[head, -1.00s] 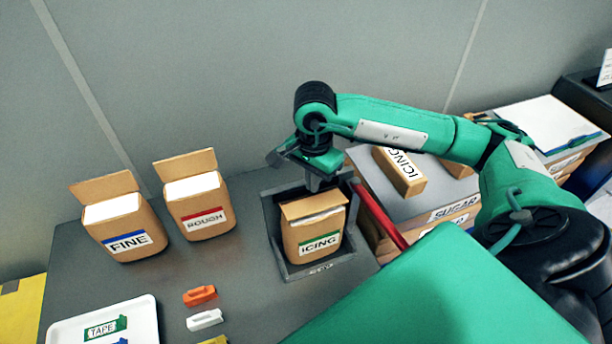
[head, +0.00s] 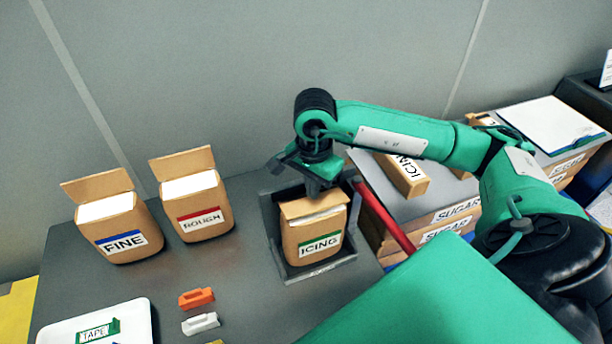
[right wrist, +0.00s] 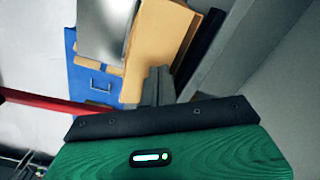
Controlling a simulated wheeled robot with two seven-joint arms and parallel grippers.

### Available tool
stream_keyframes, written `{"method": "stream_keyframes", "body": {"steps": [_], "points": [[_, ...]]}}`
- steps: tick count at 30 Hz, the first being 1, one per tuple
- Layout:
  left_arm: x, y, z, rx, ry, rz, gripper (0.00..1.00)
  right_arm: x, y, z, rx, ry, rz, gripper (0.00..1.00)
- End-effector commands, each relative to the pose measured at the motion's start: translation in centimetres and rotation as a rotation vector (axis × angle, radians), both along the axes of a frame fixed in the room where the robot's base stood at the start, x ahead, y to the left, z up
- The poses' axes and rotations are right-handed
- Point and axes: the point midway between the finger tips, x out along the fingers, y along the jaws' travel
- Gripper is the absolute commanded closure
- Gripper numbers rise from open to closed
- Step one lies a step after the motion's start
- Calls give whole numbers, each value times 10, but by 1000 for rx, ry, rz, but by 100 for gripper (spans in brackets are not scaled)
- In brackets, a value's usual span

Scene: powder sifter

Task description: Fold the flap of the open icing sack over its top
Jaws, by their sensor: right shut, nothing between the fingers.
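The icing sack (head: 318,240), brown with a green-striped label, stands in a grey square holder (head: 290,274). Its flap (head: 312,206) leans forward over the top, with a pale strip showing beneath its front edge. My right gripper (head: 318,190) is shut and empty, pointing down at the rear edge of the flap; I cannot tell if it touches. In the right wrist view its closed fingers (right wrist: 158,86) lie beside a brown surface that seems to be the sack. My left gripper is not in view.
The fine sack (head: 120,232) and rough sack (head: 196,212) stand to the left with flaps upright. An orange clip (head: 197,298), a white clip (head: 201,323) and a white tray (head: 60,330) lie in front. A red bar (head: 385,216) and sugar boxes (head: 455,212) are at right.

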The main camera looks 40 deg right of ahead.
Motion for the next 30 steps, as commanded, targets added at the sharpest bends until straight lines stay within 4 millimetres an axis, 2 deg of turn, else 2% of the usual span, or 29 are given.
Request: {"method": "stream_keyframes", "body": {"steps": [17,30], "points": [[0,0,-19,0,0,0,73,0,0,-19,0,0,0,100],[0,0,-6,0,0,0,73,0,0,11,-1,-1,1,100]]}}
